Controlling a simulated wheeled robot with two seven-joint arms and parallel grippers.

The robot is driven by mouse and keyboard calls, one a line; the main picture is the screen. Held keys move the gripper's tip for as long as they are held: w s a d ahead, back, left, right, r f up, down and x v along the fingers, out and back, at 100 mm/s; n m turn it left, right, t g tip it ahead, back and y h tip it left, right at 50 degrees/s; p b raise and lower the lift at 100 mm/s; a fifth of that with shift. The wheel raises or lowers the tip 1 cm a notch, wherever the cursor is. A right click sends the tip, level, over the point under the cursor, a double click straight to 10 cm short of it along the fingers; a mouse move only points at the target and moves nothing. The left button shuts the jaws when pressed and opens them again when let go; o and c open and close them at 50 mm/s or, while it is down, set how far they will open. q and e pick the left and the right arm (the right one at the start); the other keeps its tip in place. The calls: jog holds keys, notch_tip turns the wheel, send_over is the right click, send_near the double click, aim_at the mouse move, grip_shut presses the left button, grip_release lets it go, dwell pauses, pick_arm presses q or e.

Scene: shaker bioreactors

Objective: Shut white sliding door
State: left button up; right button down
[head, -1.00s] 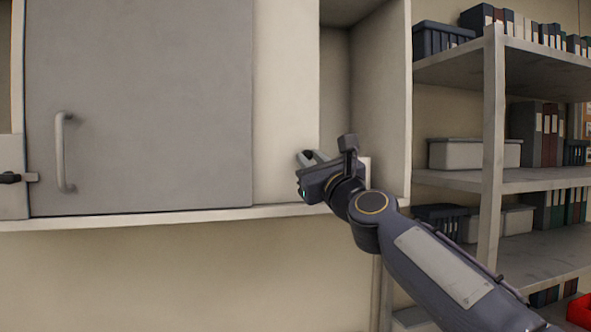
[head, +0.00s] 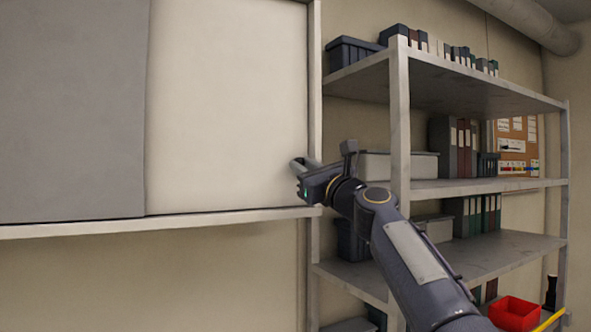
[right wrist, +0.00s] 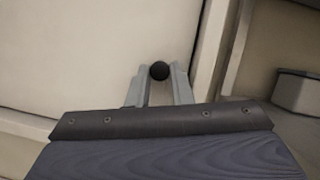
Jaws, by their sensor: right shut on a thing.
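The white sliding door (head: 228,100) is a plain cream panel beside the grey door (head: 70,110). Its right edge is at the cabinet's right side frame (head: 314,90), and no open gap shows between them in the head view. My right gripper (head: 303,166) is at the lower right of the white door. In the right wrist view its fingers (right wrist: 159,78) are shut on a black round-ended handle (right wrist: 159,70) in front of the door (right wrist: 90,50). My arm and gripper hide part of the side frame. My left gripper is not in view.
An open shelf unit (head: 400,120) stands right of the cabinet, with bins, binders and boxes. A red bin (head: 515,312) is low at the right. The cabinet's bottom ledge (head: 150,224) runs below the doors.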

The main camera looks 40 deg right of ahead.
jog(key=shift+d, duration=0.2)
jog(key=shift+s, duration=0.1)
jog(key=c, duration=1.3)
grip_release()
jog(key=shift+d, duration=0.15)
jog(key=shift+r, duration=0.1)
